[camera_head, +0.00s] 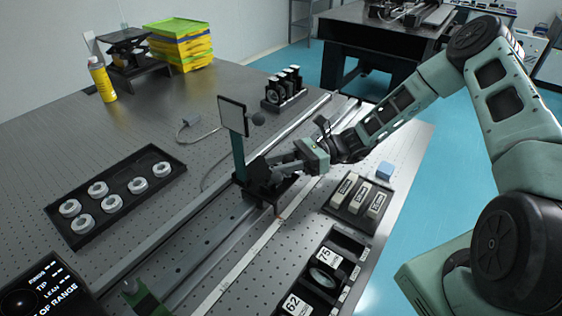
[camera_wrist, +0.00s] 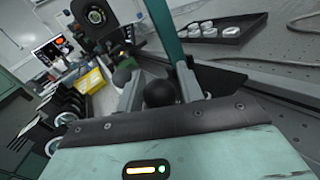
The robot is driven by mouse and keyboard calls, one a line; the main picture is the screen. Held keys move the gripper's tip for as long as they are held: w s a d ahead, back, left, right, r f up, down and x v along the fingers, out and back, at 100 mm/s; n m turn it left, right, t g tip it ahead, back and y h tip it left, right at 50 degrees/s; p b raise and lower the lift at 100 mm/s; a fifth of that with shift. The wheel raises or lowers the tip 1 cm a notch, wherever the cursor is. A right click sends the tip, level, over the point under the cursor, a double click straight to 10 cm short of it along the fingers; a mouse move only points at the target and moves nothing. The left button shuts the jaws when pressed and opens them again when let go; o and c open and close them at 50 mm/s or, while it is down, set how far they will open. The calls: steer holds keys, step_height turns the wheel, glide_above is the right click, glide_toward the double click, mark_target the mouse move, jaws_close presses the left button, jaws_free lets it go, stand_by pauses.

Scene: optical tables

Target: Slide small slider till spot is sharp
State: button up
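A slider carriage (camera_head: 268,187) sits on the long rail of the optical table and bears a green post (camera_head: 239,157) with a pale framed screen (camera_head: 232,116). My gripper (camera_head: 275,166) is low beside this carriage. In the wrist view, a black ball knob (camera_wrist: 160,92) lies between the two fingers of my gripper (camera_wrist: 160,72), with a visible gap between the fingertips. I cannot tell whether the fingers press on the knob. The green post (camera_wrist: 165,32) rises just beyond them. A dark display (camera_head: 42,290) at bottom left shows partly cut-off text including "RANGE". No light spot is clearly visible.
A black tray with several white rings (camera_head: 160,169) lies left of the rail. Another green mount (camera_head: 146,298) is at the rail's near end.

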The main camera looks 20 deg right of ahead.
jaws_close()
steer(key=w+d, duration=0.4)
steer(key=d, duration=0.2)
steer(key=shift+w+d, duration=0.1)
jaws_free()
steer(key=d+b, duration=0.4)
steer(key=d, duration=1.3)
steer(key=shift+d, duration=0.2)
